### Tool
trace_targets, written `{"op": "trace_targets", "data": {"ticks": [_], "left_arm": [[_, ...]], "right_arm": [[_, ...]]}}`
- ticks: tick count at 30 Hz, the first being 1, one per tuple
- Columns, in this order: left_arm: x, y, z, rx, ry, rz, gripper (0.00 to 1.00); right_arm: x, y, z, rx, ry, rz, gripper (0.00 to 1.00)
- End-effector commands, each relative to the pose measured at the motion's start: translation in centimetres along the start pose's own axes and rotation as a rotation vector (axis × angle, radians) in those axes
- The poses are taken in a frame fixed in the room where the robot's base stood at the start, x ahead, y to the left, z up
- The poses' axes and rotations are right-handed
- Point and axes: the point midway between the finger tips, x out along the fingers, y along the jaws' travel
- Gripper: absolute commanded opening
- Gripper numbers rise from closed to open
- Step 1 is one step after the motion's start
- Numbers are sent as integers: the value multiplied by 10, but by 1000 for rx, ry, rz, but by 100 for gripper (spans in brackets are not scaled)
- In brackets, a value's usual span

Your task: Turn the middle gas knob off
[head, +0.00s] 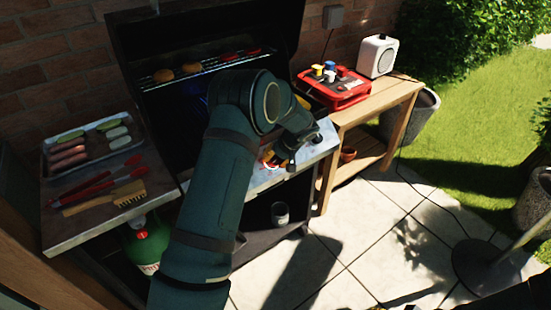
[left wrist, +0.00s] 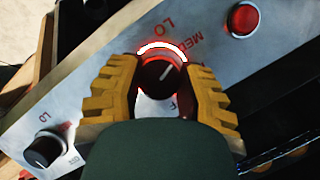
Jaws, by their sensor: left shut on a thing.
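The grill's front panel (left wrist: 215,75) is bare metal. In the left wrist view my left gripper (left wrist: 160,80) is shut on a dark round gas knob (left wrist: 158,72), its yellow-padded fingers on either side. A ring around the knob glows red and white. The knob's light mark slants to the upper right; LO and MED are printed around it. Another dark knob (left wrist: 45,150) sits at the lower left. In the head view my left gripper (head: 270,158) is at the panel's front, and my arm hides most of the knobs.
A red button (left wrist: 243,18) is on the panel. The open grill (head: 165,75) holds buns and sausages. A side shelf (head: 75,235) bears a food tray (head: 48,146), red tongs (head: 95,186) and a brush (head: 105,199). A wooden table (head: 385,103) stands to the right.

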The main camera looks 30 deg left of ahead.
Motion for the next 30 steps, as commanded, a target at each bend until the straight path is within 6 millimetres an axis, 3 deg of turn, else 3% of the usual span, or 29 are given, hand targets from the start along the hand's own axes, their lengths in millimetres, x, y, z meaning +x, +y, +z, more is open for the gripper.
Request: {"op": "trace_targets", "data": {"ticks": [30], "left_arm": [[3,1,3,904,-81,-348,1]], "right_arm": [[-16,-6,2,1,-8,0,47]]}}
